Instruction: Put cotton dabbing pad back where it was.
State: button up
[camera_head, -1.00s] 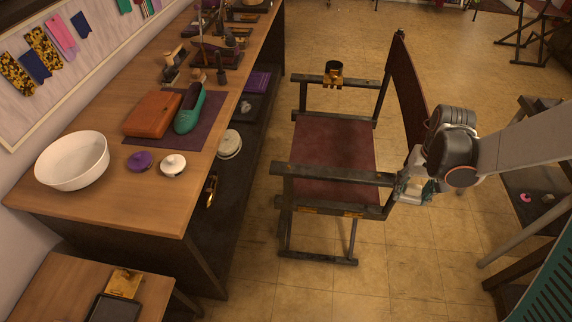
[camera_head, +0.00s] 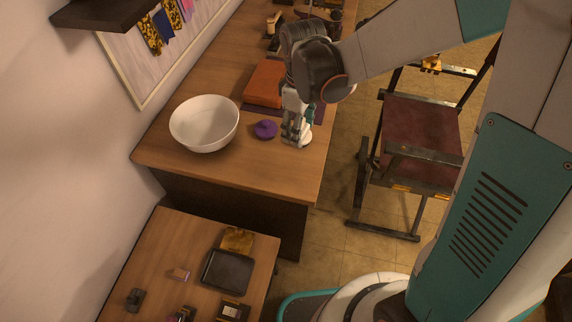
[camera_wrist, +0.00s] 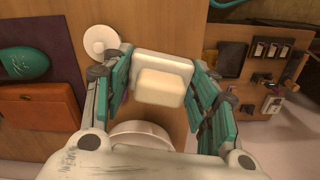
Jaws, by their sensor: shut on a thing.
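The cotton dabbing pad (camera_wrist: 160,86) looks like a cream square with a smaller raised block on it. It sits between the teal-padded fingers of my gripper (camera_wrist: 163,90) in the wrist view. In the head view my gripper (camera_head: 297,138) points down over the front part of the long wooden bench (camera_head: 250,165), right of the purple round pad (camera_head: 265,129). The held pad is mostly hidden there by the fingers. A white round pad with a knob (camera_wrist: 101,42) lies on the bench beside the gripper. I cannot tell the held pad's exact height above the bench.
A white bowl (camera_head: 204,124) stands left of the purple pad. A brown-orange case (camera_head: 264,83) lies on a purple mat behind, and a green shoe (camera_wrist: 25,62) is beside it. A lower table (camera_head: 190,246) holds a dark tray (camera_head: 228,269). A folding chair (camera_head: 415,130) stands right.

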aim_at(292, 125)
jog(key=a+r+n, duration=0.1)
jog(key=s+a+r+n, duration=0.1)
jog(key=shift+s+r+p, duration=0.1)
jog(key=shift+r+p, duration=0.2)
jog(key=shift+a+f+n, duration=0.1)
jog(key=shift+f+n, duration=0.2)
notch_tip(292, 125, down, 19)
jog(key=b, duration=1.4)
jog(key=shift+f, duration=0.15)
jog(key=shift+f, duration=0.2)
jog(key=o, duration=1.2)
jog(key=shift+r, duration=0.15)
notch_tip(292, 125, up, 12)
jog(key=p, duration=0.4)
